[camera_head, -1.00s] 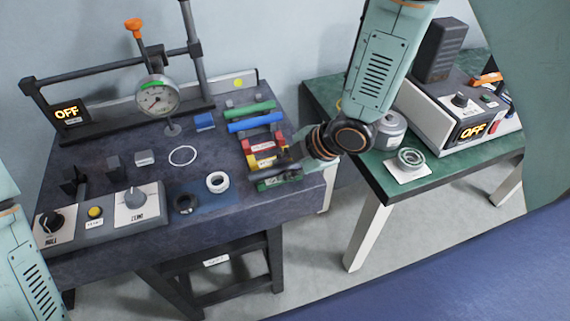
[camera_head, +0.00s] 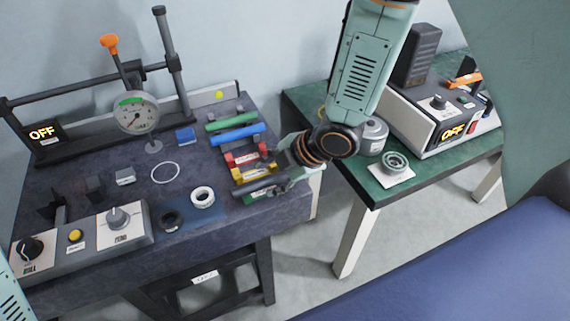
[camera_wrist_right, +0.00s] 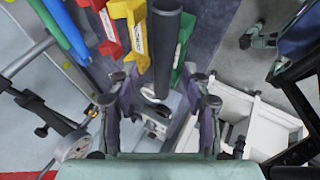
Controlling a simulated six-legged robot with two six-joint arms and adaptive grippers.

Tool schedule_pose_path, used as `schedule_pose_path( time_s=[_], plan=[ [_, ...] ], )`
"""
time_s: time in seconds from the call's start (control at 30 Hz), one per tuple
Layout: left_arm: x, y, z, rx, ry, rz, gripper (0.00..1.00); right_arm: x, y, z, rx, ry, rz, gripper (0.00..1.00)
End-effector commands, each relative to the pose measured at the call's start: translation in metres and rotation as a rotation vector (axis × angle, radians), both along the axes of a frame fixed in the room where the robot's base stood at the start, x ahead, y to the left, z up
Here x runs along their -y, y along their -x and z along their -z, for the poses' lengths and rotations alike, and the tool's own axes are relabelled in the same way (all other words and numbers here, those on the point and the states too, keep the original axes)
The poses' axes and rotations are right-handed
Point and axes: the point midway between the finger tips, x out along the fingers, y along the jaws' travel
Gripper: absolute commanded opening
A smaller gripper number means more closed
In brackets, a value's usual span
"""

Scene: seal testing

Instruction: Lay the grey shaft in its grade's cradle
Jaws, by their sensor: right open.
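The grey shaft (camera_head: 256,187) lies lengthwise along the right end of the dark bench, between the yellow cradle (camera_head: 253,173) and the green cradle (camera_head: 262,198), partly over the green one. I cannot tell whether it rests fully in the green cradle. The red cradle (camera_head: 243,158) is behind the yellow one. My right gripper (camera_head: 284,173) is open at the shaft's right end. In the right wrist view, the dark shaft (camera_wrist_right: 164,50) points down between the spread fingers (camera_wrist_right: 162,97), apart from both. My left gripper is out of view.
A green rod (camera_head: 230,120) and a blue rod (camera_head: 238,135) lie behind the cradles. A white ring (camera_head: 202,197) and a dark ring (camera_head: 170,220) sit on a blue mat. A dial gauge (camera_head: 135,113) stands at the back. A green table (camera_head: 355,180) is at right, across a gap.

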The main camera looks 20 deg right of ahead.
Motion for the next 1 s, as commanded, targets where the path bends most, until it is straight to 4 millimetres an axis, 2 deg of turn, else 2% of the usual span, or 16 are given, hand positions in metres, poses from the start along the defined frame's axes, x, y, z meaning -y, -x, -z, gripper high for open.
schedule_pose_path(
  time_s=[0.2, 0.5, 0.7, 1.0],
  plan=[
    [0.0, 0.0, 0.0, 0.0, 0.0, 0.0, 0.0, 0.015, 0.016, -0.033, 0.003, -0.006, 0.005, 0.49],
    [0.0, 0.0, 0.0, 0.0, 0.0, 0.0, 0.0, 0.032, 0.034, -0.067, 0.005, -0.006, 0.003, 0.49],
    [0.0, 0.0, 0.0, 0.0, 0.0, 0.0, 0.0, 0.04, 0.042, -0.08, 0.004, -0.003, 0.003, 0.49],
    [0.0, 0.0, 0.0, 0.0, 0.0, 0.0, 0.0, 0.041, 0.046, -0.085, -0.001, -0.004, -0.004, 0.49]
  ],
)
